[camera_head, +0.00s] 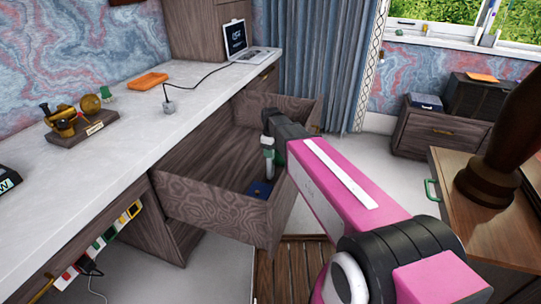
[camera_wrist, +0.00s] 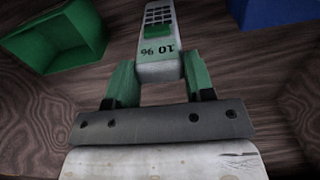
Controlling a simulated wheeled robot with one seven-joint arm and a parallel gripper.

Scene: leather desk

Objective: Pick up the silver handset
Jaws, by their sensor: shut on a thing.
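In the wrist view, the silver handset (camera_wrist: 157,42) stands between the two green fingers of my gripper (camera_wrist: 158,82). It has a dark keypad, a green patch and the marking "10 96". The fingers are shut on its near end, and its far end runs out of the top of the picture. In the head view, my gripper (camera_head: 268,158) is down inside the open desk drawer (camera_head: 205,198). The handset is hard to make out there, as my pink arm comes in from the right.
In the wrist view, a green open box (camera_wrist: 58,38) lies at the left and a blue thing (camera_wrist: 270,12) at the upper right. The drawer walls stand around my gripper. The white desk top (camera_head: 120,140) holds a laptop (camera_head: 243,45), an orange item (camera_head: 147,81) and a brass ornament (camera_head: 65,122).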

